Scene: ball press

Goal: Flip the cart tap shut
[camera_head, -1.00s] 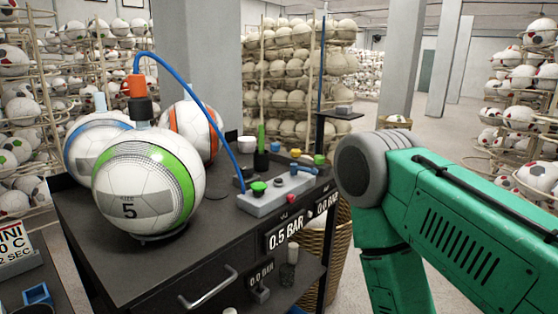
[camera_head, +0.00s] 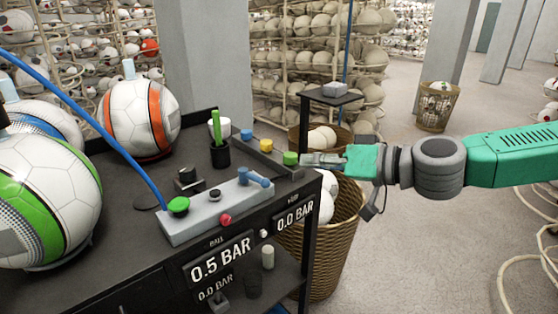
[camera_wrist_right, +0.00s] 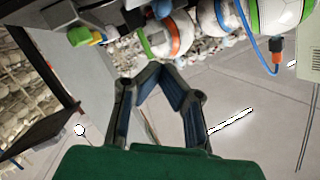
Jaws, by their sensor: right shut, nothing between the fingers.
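The black cart (camera_head: 120,250) carries a grey control block (camera_head: 212,215). On the block are a blue lever (camera_head: 257,178), a red knob (camera_head: 226,218) and a green button (camera_head: 178,205). The blue lever looks like the tap; I cannot tell its exact setting. My right gripper (camera_head: 308,158) comes in from the right at the cart's far right corner, beside a green knob (camera_head: 290,158) and apart from the blue lever. It is shut and empty; its fingertips (camera_wrist_right: 155,70) meet in the right wrist view. My left gripper is not in view.
A ball with green panels (camera_head: 45,200) and a ball with orange panels (camera_head: 140,118) stand on the cart. A blue hose (camera_head: 95,120) runs to the block. A black cup (camera_head: 220,155) stands behind it. A wicker basket (camera_head: 335,240) stands beside the cart.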

